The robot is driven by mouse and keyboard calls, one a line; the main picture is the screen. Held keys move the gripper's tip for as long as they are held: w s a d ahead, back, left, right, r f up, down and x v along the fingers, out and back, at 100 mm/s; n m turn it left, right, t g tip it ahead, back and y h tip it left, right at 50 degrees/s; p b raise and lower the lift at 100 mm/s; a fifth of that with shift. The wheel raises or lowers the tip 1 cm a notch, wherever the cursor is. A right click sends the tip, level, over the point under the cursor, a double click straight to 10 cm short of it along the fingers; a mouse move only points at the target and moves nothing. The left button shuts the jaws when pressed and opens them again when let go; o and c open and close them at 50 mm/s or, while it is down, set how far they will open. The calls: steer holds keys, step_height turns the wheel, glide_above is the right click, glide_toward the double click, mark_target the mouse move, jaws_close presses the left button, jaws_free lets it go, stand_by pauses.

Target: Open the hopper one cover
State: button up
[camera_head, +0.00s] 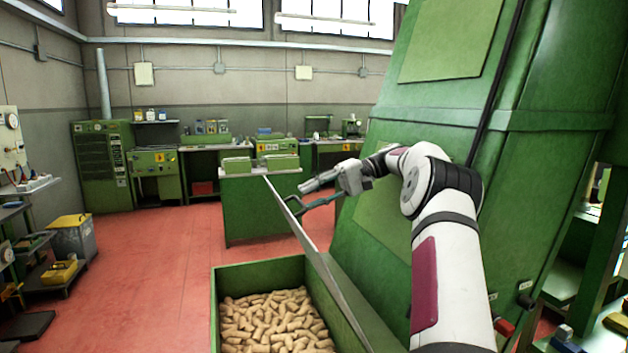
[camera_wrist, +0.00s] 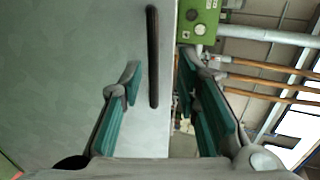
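A green hopper (camera_head: 262,273) full of cork stoppers (camera_head: 270,322) is at the bottom of the head view, its top uncovered on the left. A thin grey cover (camera_head: 322,268) stands steeply raised along its right side. The cover also fills much of the wrist view (camera_wrist: 70,60), with a dark bar handle (camera_wrist: 153,50) on it. My gripper (camera_head: 304,195) is at the cover's upper end. In the wrist view my gripper (camera_wrist: 159,68) is open, its teal-padded fingers apart. The handle appears between them, nearer the left finger; contact cannot be told.
A large green machine (camera_head: 450,150) rises close on the right, beside my arm. A green cabinet (camera_head: 258,205) stands behind the cover. Workbenches line the back wall. Red floor (camera_head: 140,260) is clear to the left, with a grey bin (camera_head: 73,240) at far left.

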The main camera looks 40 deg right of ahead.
step_height(320, 180, up, 9)
stand_by(0.4)
steer(key=shift+f, duration=0.1)
steer(key=shift+a, duration=0.2)
steer(key=c, duration=0.6)
steer(key=a+n, duration=0.1)
steer(key=a, duration=0.1)
steer(key=a+n+g+h, duration=0.1)
steer(key=a, duration=0.1)
steer(key=w+a+g+h, duration=0.1)
steer(key=a, duration=0.2)
steer(key=shift+r+n, duration=0.35)
steer(key=shift+n, duration=0.05)
jaws_close()
steer(key=s+a+f+n+g+h+p, duration=0.15)
steer(key=s+a+n+g+h, duration=0.25)
steer(key=s+a+n+h, duration=0.95)
step_height(320, 180, down, 10)
steer(key=s+n+y, duration=0.1)
steer(key=n+y, duration=0.1)
steer(key=shift+s+d+r+h+p, duration=0.2)
steer(key=shift+s+d+r+p, duration=0.2)
steer(key=shift+d+r, duration=0.2)
steer(key=shift+s+d+r+h+p, duration=0.15)
steer(key=shift+s+d+r+p, duration=0.15)
steer(key=shift+d+r, duration=0.3)
